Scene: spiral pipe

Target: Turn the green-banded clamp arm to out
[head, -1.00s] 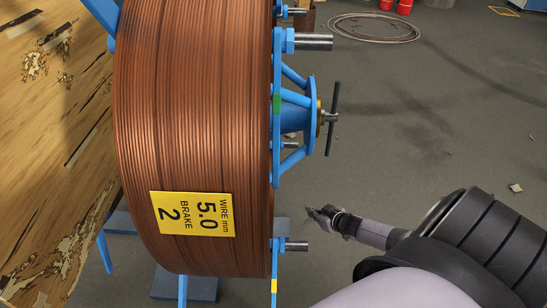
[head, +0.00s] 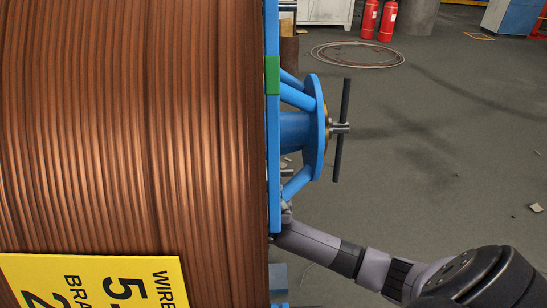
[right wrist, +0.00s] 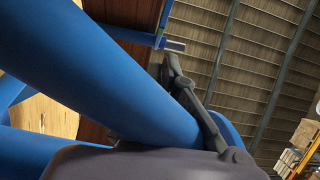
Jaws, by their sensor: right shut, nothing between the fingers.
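The blue clamp arm with the green band (head: 273,75) stands upright along the right side of the copper wire spool (head: 130,130) in the head view. My right gripper (head: 286,212) is shut and empty, close to the lower end of the blue frame, below the hub. I cannot tell whether it touches the frame. In the right wrist view a dark finger of the right gripper (right wrist: 178,72) shows beside a thick blue tube (right wrist: 100,75), which hides part of the gripper. My left gripper is not in view.
The blue hub (head: 300,125) with its dark crossbar handle (head: 342,130) juts right, above my right forearm. A yellow label (head: 100,280) is on the spool. Grey floor (head: 440,170) lies clear to the right; red extinguishers (head: 379,20) and a wire coil (head: 358,54) are far back.

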